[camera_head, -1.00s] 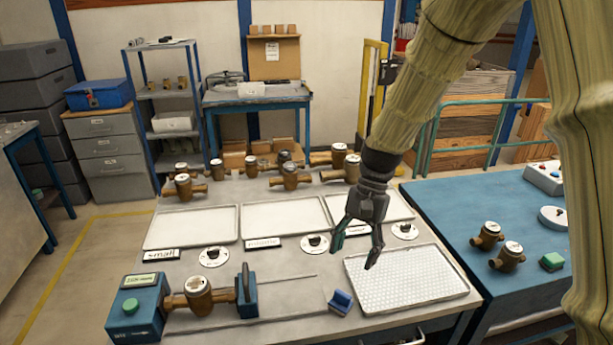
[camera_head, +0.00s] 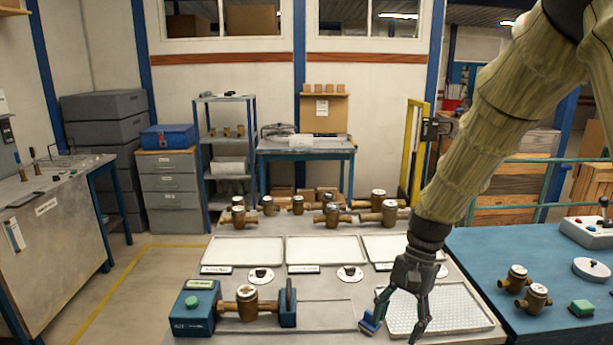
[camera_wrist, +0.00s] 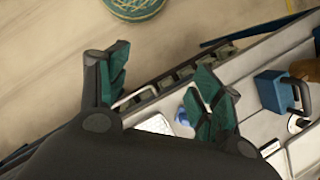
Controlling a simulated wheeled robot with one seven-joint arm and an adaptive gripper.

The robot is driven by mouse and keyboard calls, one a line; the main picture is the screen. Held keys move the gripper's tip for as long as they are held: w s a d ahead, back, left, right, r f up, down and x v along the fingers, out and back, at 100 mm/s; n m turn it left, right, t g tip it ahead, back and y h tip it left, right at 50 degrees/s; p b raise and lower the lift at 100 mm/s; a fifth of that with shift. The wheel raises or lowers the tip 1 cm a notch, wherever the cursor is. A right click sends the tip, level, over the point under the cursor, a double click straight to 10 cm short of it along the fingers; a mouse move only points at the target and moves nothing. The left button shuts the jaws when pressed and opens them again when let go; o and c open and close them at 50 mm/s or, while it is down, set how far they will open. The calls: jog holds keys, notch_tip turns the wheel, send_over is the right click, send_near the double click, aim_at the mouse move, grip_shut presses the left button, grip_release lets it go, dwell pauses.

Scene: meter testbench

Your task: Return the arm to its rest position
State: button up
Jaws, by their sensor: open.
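My gripper (camera_head: 400,316) hangs from my arm over the front right of the grey bench, fingers pointing down. It is open and nothing shows between its fingers. In the head view it overlaps the left part of the white perforated tray (camera_head: 450,312) and a small blue block (camera_head: 372,320); whether it touches either I cannot tell. In the wrist view my gripper's green-padded fingers (camera_wrist: 160,88) are spread apart, with the bench edge and the floor beyond them.
A test fixture (camera_head: 193,312) with a brass meter (camera_head: 247,302) stands at the bench's front left. Flat white trays (camera_head: 325,250) and several meters lie behind. A blue table (camera_head: 470,243) with two meters stands right. Open floor (camera_head: 130,275) lies left.

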jog(key=s+d+f+n+h, duration=0.1)
jog(key=s+f, duration=0.2)
jog(key=f, duration=0.5)
jog(key=s+d+f+n+t+h, duration=0.1)
jog(key=s+d+f, duration=0.15)
jog(key=f, duration=0.65)
jog(key=s+f+n, duration=0.1)
jog(key=s+f, duration=0.3)
jog(key=f, duration=0.4)
jog(key=s+f+n+t, duration=0.1)
jog(key=s+f+n, duration=0.1)
jog(key=s+f, duration=0.5)
jog(key=s+f+n+t+h, duration=0.1)
jog(key=s+f+n, duration=0.2)
jog(key=s+f, duration=0.4)
jog(key=s, duration=0.6)
jog(key=shift+f, duration=0.4)
jog(key=shift+s+a, duration=0.1)
jog(key=shift+c, duration=0.2)
